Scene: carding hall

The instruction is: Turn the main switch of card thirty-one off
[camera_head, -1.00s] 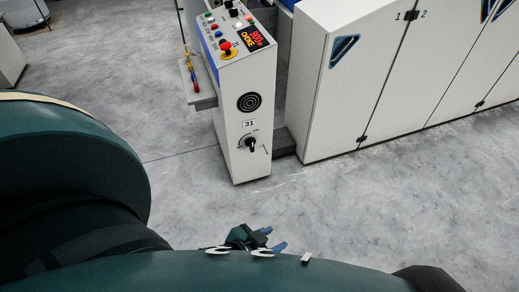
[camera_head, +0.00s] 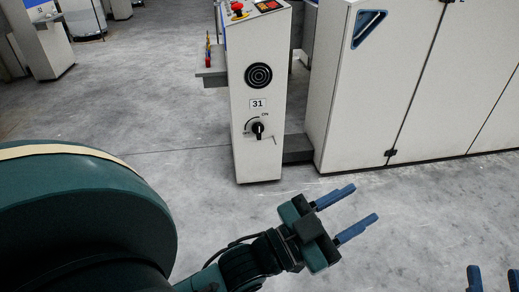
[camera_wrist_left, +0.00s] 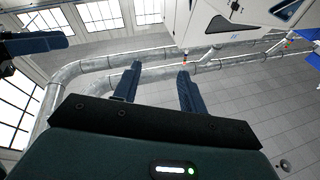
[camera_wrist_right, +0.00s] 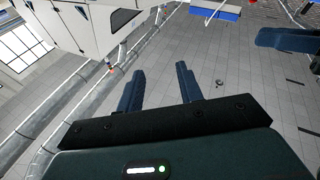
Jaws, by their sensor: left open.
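The main switch (camera_head: 258,130) is a black rotary knob low on the white control post (camera_head: 258,165), below a label plate reading 31. ON is printed at its upper right and OFF at its left. Its handle looks about upright; its exact setting is hard to tell. My left gripper (camera_head: 364,202) is open and empty, in front of and to the right of the post, apart from the knob. Its spread fingers also show in the left wrist view (camera_wrist_left: 160,70). My right gripper (camera_head: 494,273) shows only its fingertips at the bottom right, spread apart; the right wrist view (camera_wrist_right: 160,70) shows nothing between them.
A round black grille (camera_head: 258,76) and a red emergency button (camera_head: 238,8) sit above the switch. A small grey shelf (camera_head: 211,73) juts from the post's left side. White machine cabinets (camera_head: 380,90) stand to the right. The grey floor (camera_head: 190,185) before the post is clear.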

